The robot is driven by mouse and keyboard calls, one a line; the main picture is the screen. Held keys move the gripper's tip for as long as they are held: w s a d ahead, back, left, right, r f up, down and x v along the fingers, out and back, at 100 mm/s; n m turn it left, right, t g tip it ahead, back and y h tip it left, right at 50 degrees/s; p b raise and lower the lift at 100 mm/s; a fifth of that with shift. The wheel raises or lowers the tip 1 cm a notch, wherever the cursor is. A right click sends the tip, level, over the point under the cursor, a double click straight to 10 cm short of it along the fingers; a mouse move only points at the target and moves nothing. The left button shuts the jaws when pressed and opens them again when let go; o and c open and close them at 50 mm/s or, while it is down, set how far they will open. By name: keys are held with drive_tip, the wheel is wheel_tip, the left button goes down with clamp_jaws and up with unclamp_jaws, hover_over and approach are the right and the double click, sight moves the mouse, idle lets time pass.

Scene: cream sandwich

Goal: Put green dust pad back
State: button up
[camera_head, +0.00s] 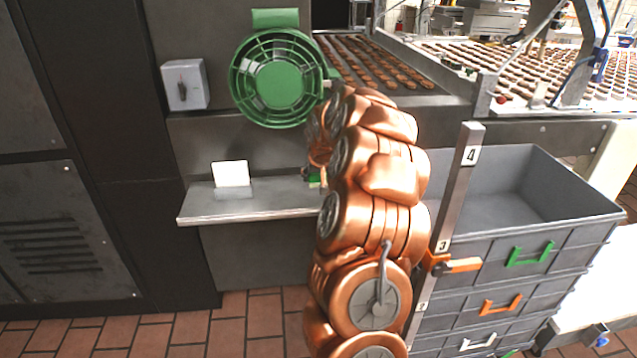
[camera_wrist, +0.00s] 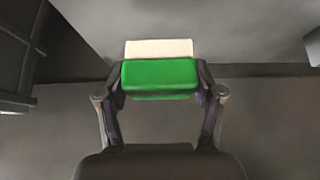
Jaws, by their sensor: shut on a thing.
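The green dust pad (camera_wrist: 160,76) is held between the two fingers of my gripper (camera_wrist: 160,82) in the wrist view. A white pad (camera_wrist: 158,48) shows just beyond it there. In the head view, the white pad (camera_head: 230,174) stands on a grey metal shelf (camera_head: 262,203). My copper arm covers the right part of that shelf and hides most of the gripper. A small bit of green (camera_head: 314,179) shows at the arm's left edge, just above the shelf. I cannot tell whether the green pad touches the shelf.
A round green fan (camera_head: 277,80) hangs on the wall above the shelf. A grey switch box (camera_head: 185,84) is to its left. Stacked grey crates (camera_head: 530,262) and a numbered post (camera_head: 459,185) stand right of my arm. The shelf's left end is clear.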

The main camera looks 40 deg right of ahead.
sight(319, 183)
drive_tip(key=shift+w+d, duration=0.25)
drive_tip(key=shift+d, duration=0.05)
drive_tip(key=shift+f, duration=1.75)
drive_tip(key=shift+f, duration=0.1)
drive_tip(key=o, duration=1.2)
drive_tip(key=shift+r, duration=0.2)
